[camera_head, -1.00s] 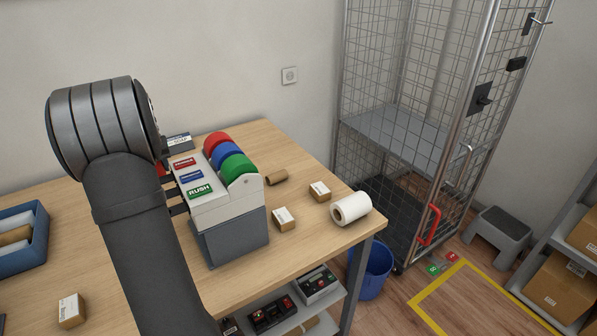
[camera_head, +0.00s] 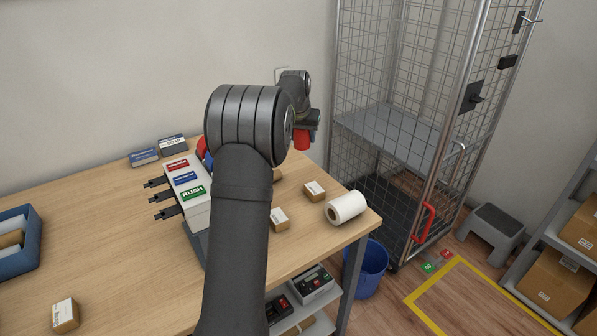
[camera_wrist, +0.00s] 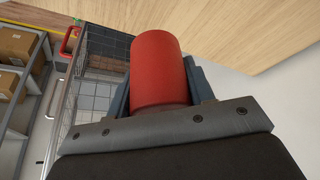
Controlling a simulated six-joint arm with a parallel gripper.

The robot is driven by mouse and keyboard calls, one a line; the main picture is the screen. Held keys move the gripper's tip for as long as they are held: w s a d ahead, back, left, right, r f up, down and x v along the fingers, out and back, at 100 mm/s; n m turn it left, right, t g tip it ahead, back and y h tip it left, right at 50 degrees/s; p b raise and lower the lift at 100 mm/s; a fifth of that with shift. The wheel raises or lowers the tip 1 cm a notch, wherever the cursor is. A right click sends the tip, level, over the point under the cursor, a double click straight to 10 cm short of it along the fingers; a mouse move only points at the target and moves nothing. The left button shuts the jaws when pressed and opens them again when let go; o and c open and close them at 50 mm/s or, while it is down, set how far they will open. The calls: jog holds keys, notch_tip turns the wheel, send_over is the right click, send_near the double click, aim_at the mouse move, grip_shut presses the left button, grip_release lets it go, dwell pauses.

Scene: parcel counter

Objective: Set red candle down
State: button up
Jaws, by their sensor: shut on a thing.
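The red candle (camera_head: 302,139) is a red cylinder held in my gripper (camera_head: 305,124), over the back right part of the wooden table (camera_head: 110,225). In the wrist view the candle (camera_wrist: 161,70) fills the middle, with the dark jaws of my gripper (camera_wrist: 160,88) on both sides of it. My gripper is shut on it. The candle is above the table and apart from it, as far as the head view shows. My arm hides part of the table behind it.
Small cartons (camera_head: 314,191) and a white paper roll (camera_head: 346,207) lie on the table's right side. A wire cage trolley (camera_head: 410,120) stands beyond the right edge. Two small boxes (camera_head: 144,157) lie at the back.

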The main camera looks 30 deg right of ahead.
jog(key=s+d+f+m, duration=0.1)
jog(key=s+d+f, duration=0.1)
jog(key=s+d, duration=0.35)
jog(key=w+a+f, duration=0.1)
jog(key=w+f, duration=0.1)
jog(key=w, duration=0.1)
jog(key=w+a+f, duration=0.1)
jog(key=w+f, duration=0.1)
jog(key=w, duration=0.2)
jog(key=w+a+f, duration=0.1)
jog(key=w+f, duration=0.2)
jog(key=shift+w+f, duration=0.1)
jog(key=shift+w, duration=0.25)
jog(key=shift+f, duration=2.05)
jog(key=shift+f, duration=0.2)
jog(key=o, duration=1.1)
jog(key=shift+c, duration=0.2)
jog(key=shift+r, duration=0.1)
